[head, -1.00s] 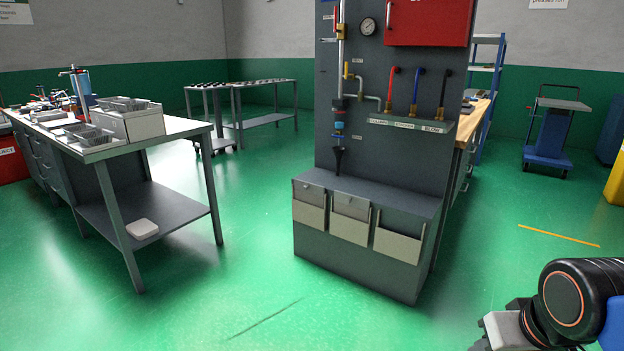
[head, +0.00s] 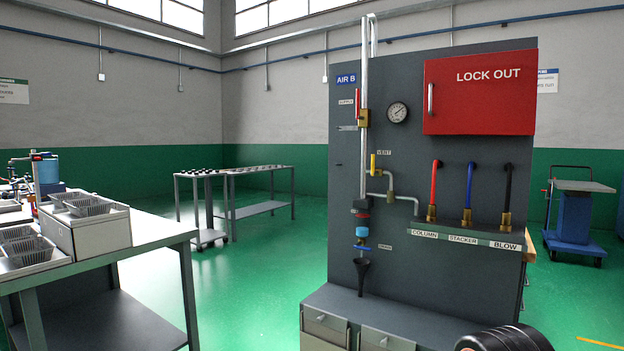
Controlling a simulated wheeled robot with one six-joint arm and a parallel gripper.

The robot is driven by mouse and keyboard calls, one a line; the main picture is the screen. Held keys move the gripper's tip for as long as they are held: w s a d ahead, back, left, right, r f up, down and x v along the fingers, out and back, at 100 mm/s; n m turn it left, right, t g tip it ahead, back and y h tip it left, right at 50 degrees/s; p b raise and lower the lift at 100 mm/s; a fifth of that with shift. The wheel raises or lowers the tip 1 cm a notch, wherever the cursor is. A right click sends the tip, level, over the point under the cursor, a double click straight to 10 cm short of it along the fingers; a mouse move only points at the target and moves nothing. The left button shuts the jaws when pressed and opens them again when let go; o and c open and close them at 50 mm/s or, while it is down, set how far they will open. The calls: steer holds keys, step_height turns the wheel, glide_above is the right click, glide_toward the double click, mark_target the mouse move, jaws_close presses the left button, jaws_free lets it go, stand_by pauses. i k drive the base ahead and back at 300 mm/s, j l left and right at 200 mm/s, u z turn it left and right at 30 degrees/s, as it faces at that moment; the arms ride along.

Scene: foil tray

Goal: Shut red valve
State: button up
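The red valve handle (head: 357,102) is on the grey panel in the head view, beside the word SUPPLY. The handle stands upright, alongside the vertical silver pipe (head: 364,60). A brass valve body (head: 363,118) sits on the pipe at the handle's lower end. My gripper is out of view. Only a dark rounded part of my arm shows at the bottom edge, right of centre, well below the valve.
The panel (head: 345,200) also carries a gauge (head: 397,112), a yellow vent handle (head: 373,162), a blue drain handle (head: 361,247), coloured hoses and a red LOCK OUT box (head: 480,90). A bench (head: 150,240) stands left. Green floor (head: 250,290) between is clear.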

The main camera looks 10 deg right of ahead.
mark_target(358, 117)
steer(key=i+z, duration=0.15)
steer(key=i, duration=0.35)
steer(key=i+j+z, duration=0.2)
steer(key=i, duration=0.35)
steer(key=i+j+z, duration=0.15)
steer(key=i, duration=0.35)
